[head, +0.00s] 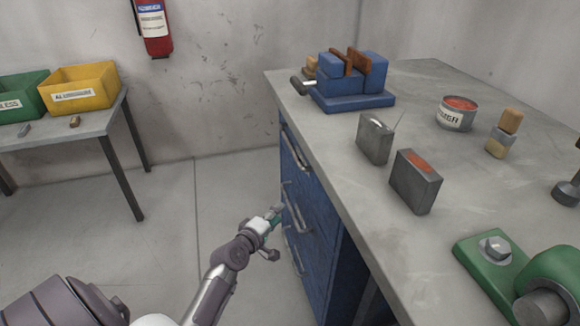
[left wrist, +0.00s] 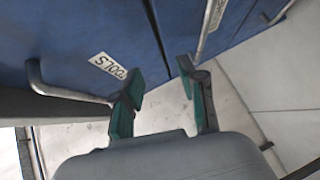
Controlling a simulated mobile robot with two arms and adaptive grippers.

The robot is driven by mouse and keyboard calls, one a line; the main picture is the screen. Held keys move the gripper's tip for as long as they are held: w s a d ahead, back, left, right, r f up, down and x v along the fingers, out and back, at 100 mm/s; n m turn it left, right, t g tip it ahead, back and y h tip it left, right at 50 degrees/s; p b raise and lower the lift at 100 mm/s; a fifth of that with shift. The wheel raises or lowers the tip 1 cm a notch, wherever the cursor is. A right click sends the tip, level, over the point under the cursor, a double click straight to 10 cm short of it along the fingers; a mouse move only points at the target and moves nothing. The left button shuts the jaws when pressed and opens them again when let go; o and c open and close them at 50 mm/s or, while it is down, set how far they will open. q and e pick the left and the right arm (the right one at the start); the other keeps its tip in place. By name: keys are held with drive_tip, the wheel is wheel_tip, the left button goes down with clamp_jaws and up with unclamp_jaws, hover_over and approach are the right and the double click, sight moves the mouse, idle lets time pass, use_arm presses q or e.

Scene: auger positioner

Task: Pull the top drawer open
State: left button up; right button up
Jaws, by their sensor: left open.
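The blue drawer cabinet (head: 318,215) stands under the grey workbench, with several bar handles on its front. The top drawer's handle (head: 296,148) is the highest and farthest of those I see in the head view. My left gripper (head: 276,214) is beside the cabinet front, lower than that handle and near the lower handles. In the left wrist view my left gripper (left wrist: 162,84) is open, with its two green fingers apart and nothing between them. A bar handle (left wrist: 65,93) runs toward the left finger there; I cannot tell whether they touch. A "TOOLS" label (left wrist: 110,72) is on a drawer front.
On the workbench (head: 300,92) are a blue vise (head: 350,100), two metal blocks, a can (head: 456,113) and a green machine part (head: 490,255). A side table with green and yellow bins (head: 80,88) stands at left. The floor (head: 170,200) between is clear.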

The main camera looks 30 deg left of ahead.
sight(290, 143)
use_arm(q)
drive_tip(key=a+r+n+t+b, duration=0.3)
drive_tip(key=r+n+t, duration=0.1)
drive_tip(key=r, duration=0.9)
drive_tip(key=shift+y, duration=0.4)
drive_tip(key=shift+w+a+r+b, duration=0.25)
drive_tip(key=shift+w, duration=2.05)
drive_tip(key=shift+w+a+r+b, duration=0.2)
drive_tip(key=shift+w+a, duration=0.1)
drive_tip(key=shift+w, duration=2.05)
drive_tip(key=shift+w+a+r+b, duration=0.25)
drive_tip(key=shift+w, duration=2.05)
use_arm(e)
drive_tip(key=shift+t, duration=0.3)
drive_tip(key=shift+v, duration=2.5)
drive_tip(key=shift+d, duration=0.15)
use_arm(q)
clamp_jaws()
